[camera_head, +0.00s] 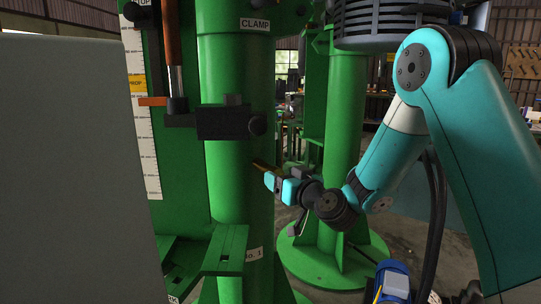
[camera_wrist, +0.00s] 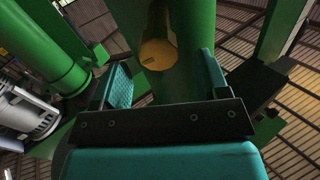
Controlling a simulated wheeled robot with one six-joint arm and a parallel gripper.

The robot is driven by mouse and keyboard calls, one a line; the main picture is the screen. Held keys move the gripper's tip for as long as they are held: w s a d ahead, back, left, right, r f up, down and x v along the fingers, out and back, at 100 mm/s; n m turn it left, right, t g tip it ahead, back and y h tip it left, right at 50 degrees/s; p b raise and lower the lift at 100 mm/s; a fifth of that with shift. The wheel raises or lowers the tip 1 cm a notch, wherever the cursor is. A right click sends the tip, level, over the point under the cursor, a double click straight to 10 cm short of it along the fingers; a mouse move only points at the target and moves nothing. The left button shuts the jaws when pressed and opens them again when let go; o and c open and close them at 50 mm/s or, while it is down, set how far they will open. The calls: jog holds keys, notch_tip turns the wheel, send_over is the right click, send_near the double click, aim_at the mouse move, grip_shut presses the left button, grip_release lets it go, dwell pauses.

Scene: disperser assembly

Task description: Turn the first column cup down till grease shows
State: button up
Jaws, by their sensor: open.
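The column cup (camera_wrist: 158,54) is a brass-yellow cylinder in the wrist view, in front of green metal, its round end facing my gripper. In the head view it shows as a small yellowish piece (camera_head: 260,164) at the right side of the green column (camera_head: 237,175). My gripper (camera_wrist: 163,80) is open. Its two teal fingers lie left and right of the cup's line in the wrist view. No finger visibly touches the cup. In the head view my gripper (camera_head: 272,180) is just right of the cup. I see no grease on the cup.
A dark clamp block (camera_head: 223,122) sits on the column above the cup. A green bracket (camera_head: 226,250) juts out below. A second green column (camera_head: 343,150) stands behind my arm. A large grey panel (camera_head: 75,170) blocks the left. A blue motor (camera_head: 393,281) is at lower right.

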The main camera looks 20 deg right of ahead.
aim_at(278, 172)
jog(key=p+x, duration=0.4)
jog(key=p, duration=0.1)
jog(key=shift+w+r, duration=0.25)
jog(key=shift+r, duration=0.05)
jog(key=shift+w+a+f+p, duration=0.1)
jog(key=shift+w+f+p, duration=0.05)
jog(key=shift+w+p, duration=0.25)
jog(key=shift+w+a+f+p, duration=0.15)
jog(key=shift+w+p, duration=0.2)
jog(key=shift+w, duration=0.05)
jog(key=c, duration=0.9)
